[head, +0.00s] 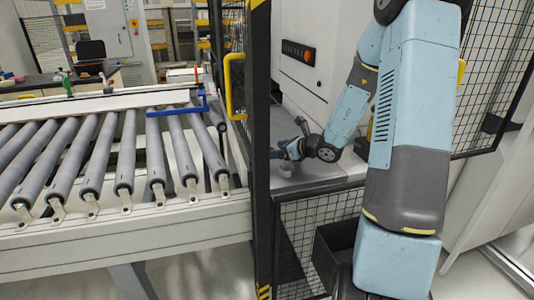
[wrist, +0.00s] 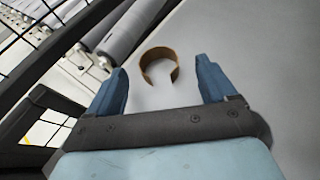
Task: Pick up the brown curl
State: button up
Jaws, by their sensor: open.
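The brown curl (wrist: 159,66) is a thin open ring lying on a pale grey surface (wrist: 222,42) in the wrist view. Its gap faces toward my gripper. My gripper (wrist: 162,80) is open, with one blue finger to the left of the curl and one to the right, both short of it in the picture. Nothing is between the fingers' grip. In the head view my gripper (head: 288,151) is low over the grey machine bed (head: 310,172), past the black post. The curl cannot be made out there.
A black post (head: 261,120) with a yellow handle (head: 233,86) stands left of my gripper. A roller conveyor (head: 110,165) lies beyond it. Wire mesh (head: 310,225) closes off the front below the bed. A white machine front (head: 320,25) rises behind.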

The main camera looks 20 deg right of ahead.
jog(key=shift+x, duration=1.55)
jog(key=c, duration=1.1)
